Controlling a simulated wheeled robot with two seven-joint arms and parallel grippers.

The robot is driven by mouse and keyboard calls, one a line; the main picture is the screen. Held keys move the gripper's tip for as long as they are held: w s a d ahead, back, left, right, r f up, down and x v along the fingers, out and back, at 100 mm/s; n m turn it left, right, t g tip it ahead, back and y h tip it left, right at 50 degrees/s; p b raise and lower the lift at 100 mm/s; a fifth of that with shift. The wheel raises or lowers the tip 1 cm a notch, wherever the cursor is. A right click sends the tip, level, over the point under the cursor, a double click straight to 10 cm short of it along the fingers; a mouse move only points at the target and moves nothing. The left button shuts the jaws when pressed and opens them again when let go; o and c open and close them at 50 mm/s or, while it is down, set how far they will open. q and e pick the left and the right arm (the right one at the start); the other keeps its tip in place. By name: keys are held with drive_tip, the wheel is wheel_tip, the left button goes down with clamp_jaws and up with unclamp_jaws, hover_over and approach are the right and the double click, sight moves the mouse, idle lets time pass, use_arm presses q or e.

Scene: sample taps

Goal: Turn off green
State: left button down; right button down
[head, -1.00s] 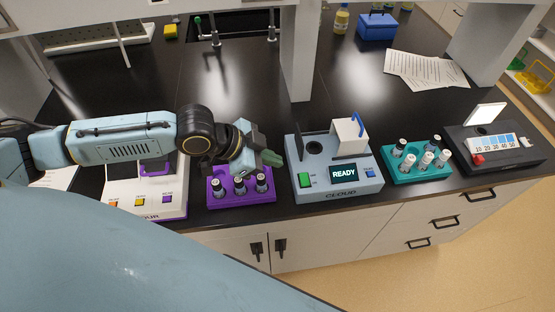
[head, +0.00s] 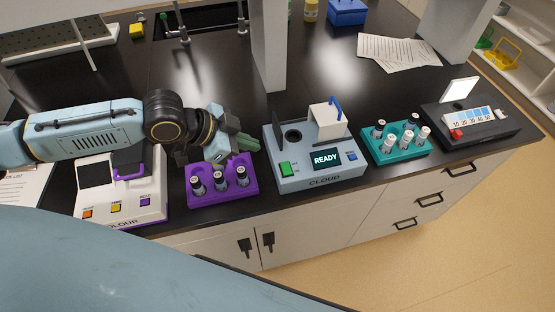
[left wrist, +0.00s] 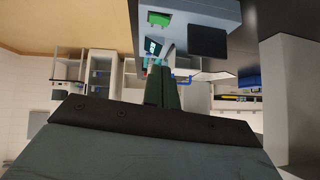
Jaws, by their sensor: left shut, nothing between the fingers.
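A green rocker switch (head: 285,169) sits on the front left of a light blue device marked CLOUD (head: 330,179), whose screen (head: 326,158) reads READY. The switch also shows in the left wrist view (left wrist: 158,18), near the top, with the device upside down. A tap with a green handle (head: 164,17) stands by the sink at the back left. My left gripper (head: 246,143) is shut and empty, its green fingers above the purple rack, left of the CLOUD device and apart from the switch. In the left wrist view its fingertips (left wrist: 160,72) lie together. My right gripper is not in view.
A purple rack (head: 205,201) with dark vials stands left of the device, beside a white instrument (head: 148,210). A teal vial rack (head: 398,158) and a dark instrument (head: 480,134) stand to the right. A grey post (head: 269,50) rises behind the device.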

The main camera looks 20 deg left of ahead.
use_arm(q)
hover_over(288, 164)
drive_tip(key=s+a, duration=0.2)
wheel_tip(288, 164, down, 7)
drive_tip(key=shift+s+d+r+p, duration=0.1)
drive_tip(key=shift+s+p, duration=0.05)
drive_tip(key=shift+p, duration=0.25)
wheel_tip(288, 164, down, 3)
drive_tip(key=shift+r, duration=0.2)
drive_tip(key=shift+w+a+f, duration=0.2)
drive_tip(key=shift+f, duration=0.55)
